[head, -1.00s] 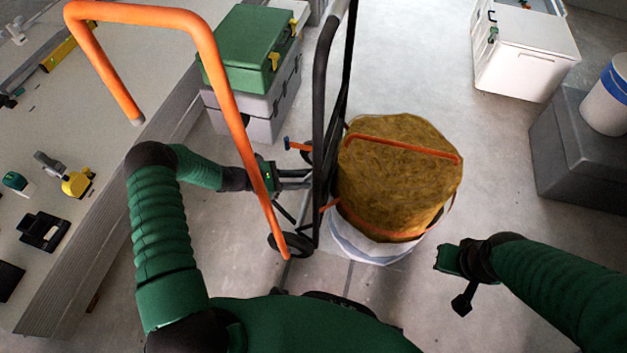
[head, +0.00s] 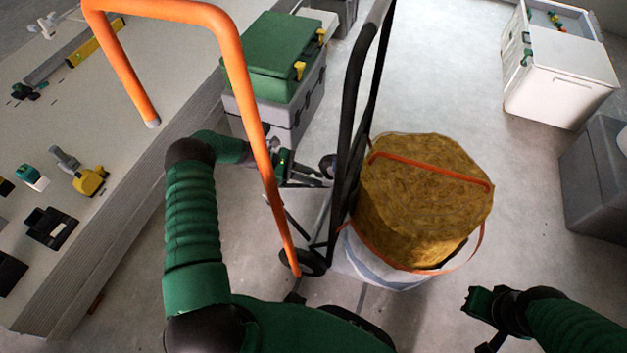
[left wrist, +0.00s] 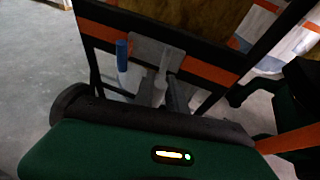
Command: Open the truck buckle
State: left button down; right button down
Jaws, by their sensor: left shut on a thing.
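The buckle (left wrist: 152,53) is a grey plate on the orange strap (left wrist: 208,73), across the back of the black hand truck, in the left wrist view. A blue-ended handle (left wrist: 122,50) stands at its left. My left gripper (left wrist: 163,88) is shut on a pale lever part of the buckle; the fingers partly hide the contact. In the head view my left gripper (head: 322,176) reaches the hand truck (head: 352,95) from the left; the buckle cannot be made out there. My right gripper (head: 478,300) is away at lower right; its jaws are unclear.
A brown bundle (head: 420,200) stands in a white bag on the truck, with an orange strap (head: 430,170) around it. An orange tube frame (head: 240,85) crosses in front. A workbench (head: 130,130) and toolboxes (head: 275,55) stand left.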

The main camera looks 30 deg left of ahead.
pick_arm(q)
jog(key=shift+w+a+r+b, duration=0.1)
jog(key=shift+w+a+b, duration=0.1)
jog(key=shift+w, duration=0.3)
jog(key=shift+w+a+b, duration=0.1)
jog(key=shift+w+b, duration=0.1)
jog(key=shift+w, duration=0.25)
jog(key=shift+w+r, duration=0.1)
jog(key=c, duration=1.2)
grip_release()
